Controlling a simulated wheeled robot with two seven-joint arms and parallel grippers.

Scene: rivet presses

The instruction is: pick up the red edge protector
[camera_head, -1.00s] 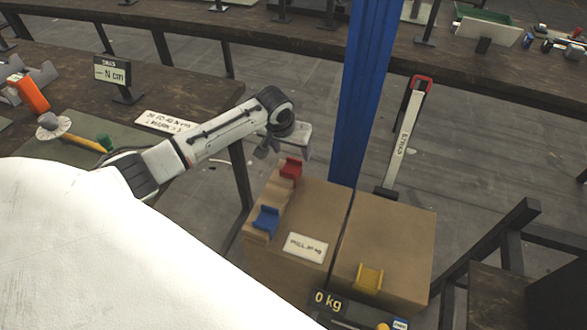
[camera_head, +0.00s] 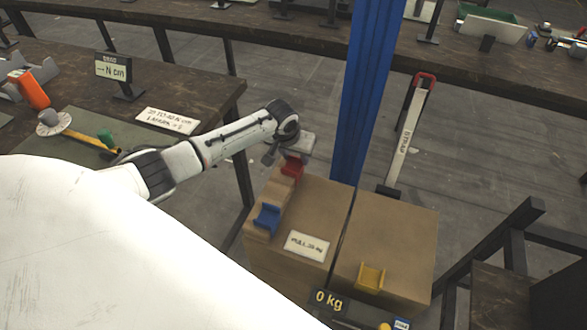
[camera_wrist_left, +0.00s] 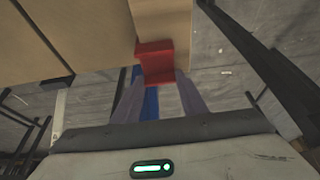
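The red edge protector (camera_head: 292,169) sits on the upper far edge of the left cardboard box (camera_head: 285,256). In the left wrist view, the red edge protector (camera_wrist_left: 154,62) lies on the box edge just at my fingertips. My left gripper (camera_head: 280,156) is right beside the protector in the head view, partly covering it. In the wrist view the two fingers of my left gripper (camera_wrist_left: 159,76) are apart, with the lower part of the protector showing between their tips. I cannot tell whether they touch it. My right gripper is not in view.
A blue edge protector (camera_head: 266,218) sits on the same box, and a yellow one (camera_head: 371,277) on the right box (camera_head: 393,235). A blue post (camera_head: 362,95) rises behind the boxes. A strap bar (camera_head: 409,135) stands right of it. A workbench (camera_head: 200,92) is at left.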

